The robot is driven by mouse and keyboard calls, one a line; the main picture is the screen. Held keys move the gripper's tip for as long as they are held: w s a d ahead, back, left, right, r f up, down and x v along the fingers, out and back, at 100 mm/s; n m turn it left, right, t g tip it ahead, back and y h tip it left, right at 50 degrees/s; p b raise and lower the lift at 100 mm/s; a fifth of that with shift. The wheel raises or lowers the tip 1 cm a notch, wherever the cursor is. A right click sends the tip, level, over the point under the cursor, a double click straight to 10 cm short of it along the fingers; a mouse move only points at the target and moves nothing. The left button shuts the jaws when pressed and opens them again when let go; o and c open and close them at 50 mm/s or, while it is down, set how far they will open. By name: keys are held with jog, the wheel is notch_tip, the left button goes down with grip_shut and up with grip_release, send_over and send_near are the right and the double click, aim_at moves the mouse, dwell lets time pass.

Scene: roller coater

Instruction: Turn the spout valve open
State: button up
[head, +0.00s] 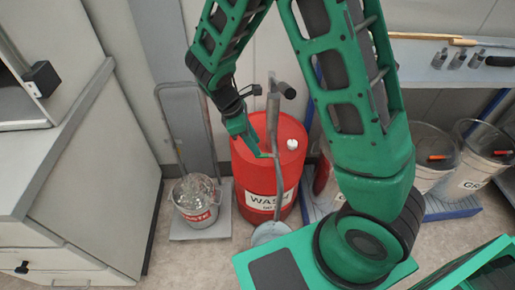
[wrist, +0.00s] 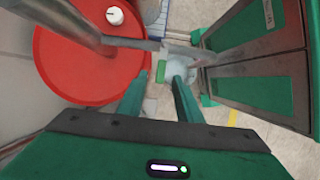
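The red WASH drum (head: 267,170) stands on the floor; its round top (wrist: 85,60) fills the left of the wrist view. A grey metal pipe (head: 276,140) rises from it and bends down its front; in the wrist view the pipe (wrist: 130,42) crosses ahead of my fingers. A small green piece (wrist: 161,72), which looks like the spout valve's lever, shows by the pipe, beyond and between my fingertips. My gripper (wrist: 157,88) is open with its two green fingers apart and nothing visibly held. In the head view my gripper (head: 262,152) is beside the pipe; contact is unclear.
A grey container (head: 270,232) is below the pipe. A bucket (head: 196,203) sits on a hand truck to the left. Labelled bins (head: 432,155) and a tool shelf (head: 450,60) are right. A cabinet (head: 90,170) bounds the left.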

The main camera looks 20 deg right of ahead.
aim_at(262, 155)
jog(key=shift+x, duration=2)
grip_shut()
